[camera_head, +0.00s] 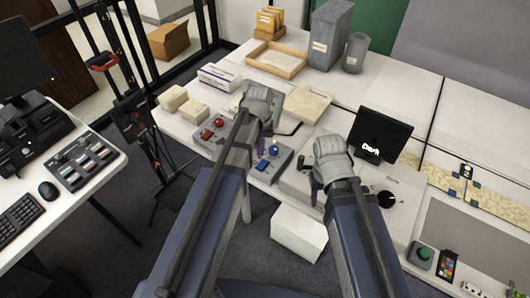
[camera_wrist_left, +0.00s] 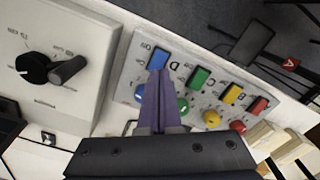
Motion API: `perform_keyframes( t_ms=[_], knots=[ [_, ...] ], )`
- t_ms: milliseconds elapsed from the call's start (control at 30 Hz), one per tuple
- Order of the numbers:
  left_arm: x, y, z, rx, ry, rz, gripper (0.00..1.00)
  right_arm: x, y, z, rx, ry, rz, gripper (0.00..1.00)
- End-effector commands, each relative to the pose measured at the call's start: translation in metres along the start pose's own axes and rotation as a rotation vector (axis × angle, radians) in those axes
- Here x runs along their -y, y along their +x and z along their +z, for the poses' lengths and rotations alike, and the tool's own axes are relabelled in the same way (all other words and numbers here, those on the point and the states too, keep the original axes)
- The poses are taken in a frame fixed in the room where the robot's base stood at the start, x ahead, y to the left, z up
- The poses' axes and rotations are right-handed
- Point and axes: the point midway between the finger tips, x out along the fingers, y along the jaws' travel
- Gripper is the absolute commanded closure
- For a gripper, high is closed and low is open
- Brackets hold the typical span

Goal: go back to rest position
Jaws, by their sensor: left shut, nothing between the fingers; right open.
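My right gripper (camera_head: 328,168) is over the light grey box with a black dial (camera_head: 386,200), left of the dial. Its fingers are small and partly hidden.
A black screen (camera_head: 383,135) stands right of my grippers. A shallow wooden tray (camera_head: 276,62), grey file box (camera_head: 330,36) and grey cylinder (camera_head: 355,53) are at the back. Beige blocks (camera_head: 186,105) lie left. A white box (camera_head: 298,235) is below the table edge.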

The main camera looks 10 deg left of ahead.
Motion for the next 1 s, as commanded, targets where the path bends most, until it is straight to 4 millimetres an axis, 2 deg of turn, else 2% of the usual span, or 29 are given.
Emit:
perform_keyframes(
  t_ms=[67, 200, 300, 433, 600, 1000],
  knots=[
    [-0.011, 0.0, 0.018, 0.004, 0.045, -0.008, 1.0, 0.0, 0.0, 0.0, 0.0, 0.0, 0.0, 0.5],
    [-0.043, 0.0, 0.074, 0.014, 0.212, -0.042, 1.0, 0.0, 0.0, 0.0, 0.0, 0.0, 0.0, 0.5],
    [-0.06, -0.001, 0.111, 0.023, 0.331, -0.069, 1.0, 0.0, 0.0, 0.0, 0.0, 0.0, 0.0, 0.5],
    [-0.072, -0.001, 0.145, 0.029, 0.446, -0.093, 1.0, 0.0, 0.0, 0.0, 0.0, 0.0, 0.0, 0.5],
    [-0.077, -0.002, 0.159, 0.033, 0.502, -0.107, 1.0, 0.0, 0.0, 0.0, 0.0, 0.0, 0.0, 0.5],
    [-0.078, -0.002, 0.158, 0.033, 0.501, -0.107, 1.0, 0.0, 0.0, 0.0, 0.0, 0.0, 0.0, 0.5]
  ],
)
